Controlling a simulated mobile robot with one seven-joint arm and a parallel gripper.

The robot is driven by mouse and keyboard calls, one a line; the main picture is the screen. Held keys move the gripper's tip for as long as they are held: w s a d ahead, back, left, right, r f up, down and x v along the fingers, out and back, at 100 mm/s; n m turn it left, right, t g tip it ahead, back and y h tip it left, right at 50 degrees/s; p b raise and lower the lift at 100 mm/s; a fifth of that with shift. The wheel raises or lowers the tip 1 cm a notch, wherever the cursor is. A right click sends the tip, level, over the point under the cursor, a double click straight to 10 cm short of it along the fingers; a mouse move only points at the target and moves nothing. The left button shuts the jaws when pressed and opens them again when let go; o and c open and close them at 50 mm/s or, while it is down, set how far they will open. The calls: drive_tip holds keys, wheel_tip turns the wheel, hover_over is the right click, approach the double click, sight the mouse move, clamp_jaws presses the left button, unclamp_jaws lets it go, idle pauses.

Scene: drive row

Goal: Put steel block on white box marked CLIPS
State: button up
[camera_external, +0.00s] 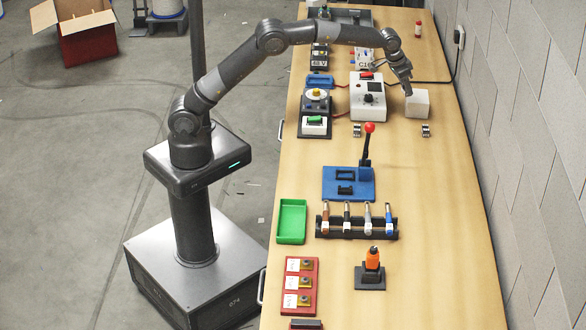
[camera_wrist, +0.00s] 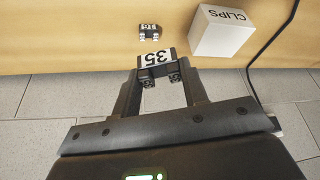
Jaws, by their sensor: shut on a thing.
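The block sits between the two fingertips in the wrist view. The white box (camera_wrist: 222,35) marked CLIPS stands on the bench, to the right of the held block in that view and apart from it. In the external view my gripper (camera_external: 406,90) is close beside the white box (camera_external: 418,104); the held block cannot be made out there.
A small labelled metal piece (camera_wrist: 148,32) lies left of the box; it also shows in the external view (camera_external: 425,130). A similar piece (camera_external: 357,129) lies further left. A white instrument (camera_external: 368,97) and a black cable (camera_external: 430,81) are nearby. The front right bench is clear.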

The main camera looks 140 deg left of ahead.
drive_tip(key=shift+s+a+r+n, duration=0.15)
drive_tip(key=shift+a+r+n, duration=0.25)
drive_tip(key=shift+a, duration=0.35)
hover_over(413, 99)
drive_tip(key=d, duration=0.1)
drive_tip(key=f, duration=0.6)
drive_tip(key=shift+s+d+f, duration=0.2)
drive_tip(key=shift+s+f, duration=0.15)
drive_tip(key=shift+f, duration=2)
drive_tip(key=shift+f, duration=0.1)
drive_tip(key=o, duration=1.1)
drive_tip(key=shift+f, duration=0.1)
drive_tip(key=shift+o, duration=0.2)
drive_tip(key=v, duration=1.2)
drive_tip(key=shift+w+d+r, duration=0.1)
drive_tip(key=shift+w+r, duration=0.05)
drive_tip(key=shift+r, duration=0.05)
